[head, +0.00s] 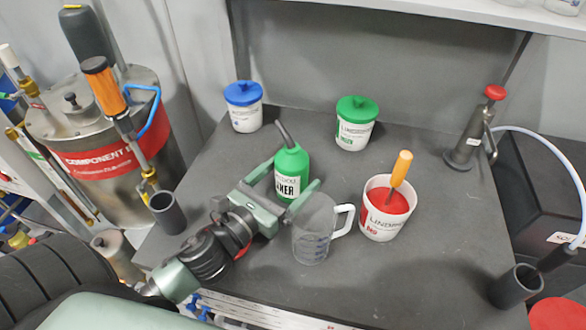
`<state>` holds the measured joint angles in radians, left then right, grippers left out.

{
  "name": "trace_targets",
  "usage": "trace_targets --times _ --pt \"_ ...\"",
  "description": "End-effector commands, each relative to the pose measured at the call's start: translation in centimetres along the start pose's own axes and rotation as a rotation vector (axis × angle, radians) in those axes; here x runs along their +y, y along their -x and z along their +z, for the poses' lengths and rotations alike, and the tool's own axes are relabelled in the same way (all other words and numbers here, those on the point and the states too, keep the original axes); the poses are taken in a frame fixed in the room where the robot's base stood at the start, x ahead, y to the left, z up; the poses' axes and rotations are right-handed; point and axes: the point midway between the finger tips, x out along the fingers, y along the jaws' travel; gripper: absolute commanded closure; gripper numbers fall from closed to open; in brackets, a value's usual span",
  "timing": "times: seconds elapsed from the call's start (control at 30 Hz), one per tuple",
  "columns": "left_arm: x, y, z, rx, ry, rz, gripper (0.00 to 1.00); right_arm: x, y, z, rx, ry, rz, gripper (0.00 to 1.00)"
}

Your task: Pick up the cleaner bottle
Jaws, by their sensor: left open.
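The cleaner bottle (291,171) is green with a white label and a dark angled spout. It stands upright near the middle of the grey table. My left gripper (292,178) comes in from the lower left with its jaws apart. One finger shows on the left of the bottle and the other on its right, near the label. I cannot tell whether either finger touches the bottle. My right gripper is not in view.
A clear measuring jug (313,232) stands close to the right finger. A white tub of red paste (386,212) is beside it. Blue-lidded (244,107) and green-lidded (354,125) tubs stand behind. A metal pump can (465,148) is at right. Table space (440,240) at right is clear.

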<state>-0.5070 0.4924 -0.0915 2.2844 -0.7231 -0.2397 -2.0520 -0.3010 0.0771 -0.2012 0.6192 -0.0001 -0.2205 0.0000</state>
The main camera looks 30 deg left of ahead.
Motion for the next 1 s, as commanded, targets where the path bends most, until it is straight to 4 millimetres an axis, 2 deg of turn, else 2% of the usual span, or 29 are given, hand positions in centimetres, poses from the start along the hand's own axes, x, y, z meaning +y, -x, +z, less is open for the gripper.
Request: trace_targets --times 0.3,0.6,0.63,0.93,1.0 --pt "0.7 -4.4 -0.1 -0.001 0.001 0.000 0.11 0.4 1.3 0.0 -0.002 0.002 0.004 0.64" --pt "0.6 -5.0 -0.3 0.001 0.000 0.000 0.11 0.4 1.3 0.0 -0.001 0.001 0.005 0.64" --pt "0.6 -5.0 -0.3 0.001 0.000 0.000 0.14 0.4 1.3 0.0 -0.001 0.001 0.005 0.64" --pt "0.6 -5.0 -0.3 0.001 0.000 0.000 0.97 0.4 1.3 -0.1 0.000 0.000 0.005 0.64" --pt "0.6 -5.0 -0.2 -0.003 0.000 -0.001 1.00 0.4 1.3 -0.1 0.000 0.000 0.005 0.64"
